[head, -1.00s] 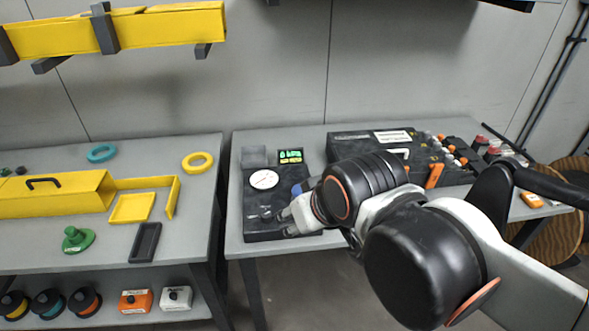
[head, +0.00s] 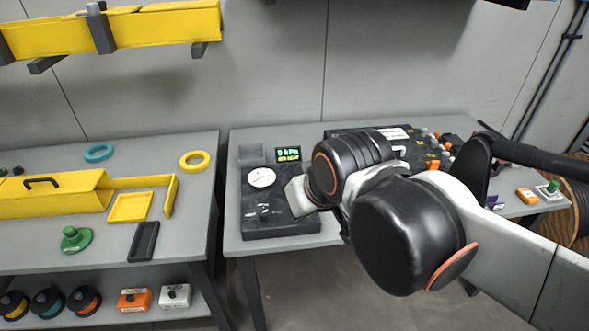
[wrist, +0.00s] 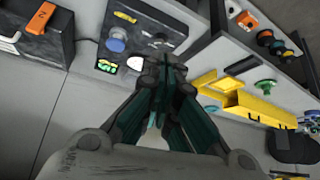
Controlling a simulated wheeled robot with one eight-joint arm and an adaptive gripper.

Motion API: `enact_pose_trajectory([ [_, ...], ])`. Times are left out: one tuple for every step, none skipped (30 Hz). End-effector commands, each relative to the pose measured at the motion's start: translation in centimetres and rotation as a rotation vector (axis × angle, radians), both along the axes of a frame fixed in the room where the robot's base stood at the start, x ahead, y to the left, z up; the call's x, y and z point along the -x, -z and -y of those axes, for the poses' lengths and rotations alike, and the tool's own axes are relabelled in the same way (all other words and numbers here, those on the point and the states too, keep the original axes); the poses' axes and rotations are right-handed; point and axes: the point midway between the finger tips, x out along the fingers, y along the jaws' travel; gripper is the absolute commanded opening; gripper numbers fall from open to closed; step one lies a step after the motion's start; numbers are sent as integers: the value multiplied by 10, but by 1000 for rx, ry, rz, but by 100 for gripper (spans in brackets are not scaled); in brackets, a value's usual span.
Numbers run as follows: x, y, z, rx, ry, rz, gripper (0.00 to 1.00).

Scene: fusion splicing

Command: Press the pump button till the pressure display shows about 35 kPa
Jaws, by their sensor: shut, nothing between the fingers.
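The dark pump unit (head: 247,222) sits on the right-hand table. Its lit display (head: 288,154) seems to read 0 kPa in green, with a yellow line below. A white round gauge (head: 261,178) and a small black knob (head: 264,210) are on its top. A blue round button (wrist: 116,40) shows in the wrist view; in the head view my gripper hides that area. My gripper (head: 300,197) is over the unit's right side. In the wrist view its fingers (wrist: 160,72) are together and empty, to the right of the blue button, apart from it in the picture.
A second dark unit with orange and white parts (head: 433,164) stands behind my arm. The left table (head: 195,232) carries yellow trays, rings and a green knob piece (head: 75,240). Several spools and two small boxes sit on the shelf below. A yellow beam (head: 160,27) hangs above left.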

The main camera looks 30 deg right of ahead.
Motion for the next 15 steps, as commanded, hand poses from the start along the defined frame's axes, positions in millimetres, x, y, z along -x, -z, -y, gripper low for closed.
enact_pose_trajectory([
  [-9, -8, 3, -1, 9, -10, 0],
  [-13, -10, 4, -1, 15, -17, 0],
  [-20, -13, 7, -2, 24, -25, 0],
  [-25, -16, 9, -3, 31, -32, 0],
  [-30, -17, 10, -5, 37, -39, 0],
  [-36, -20, 13, -6, 45, -49, 0],
  [-41, -21, 15, -7, 51, -55, 0],
  [-46, -22, 17, -8, 58, -62, 0],
  [-53, -24, 19, -9, 66, -71, 0],
  [-58, -25, 21, -10, 73, -78, 0],
  [-63, -26, 23, -11, 78, -85, 0],
  [-70, -27, 26, -12, 87, -93, 0],
  [-75, -27, 29, -13, 94, -101, 0],
  [-80, -28, 31, -14, 99, -108, 0],
  [-88, -28, 34, -16, 108, -116, 0],
])
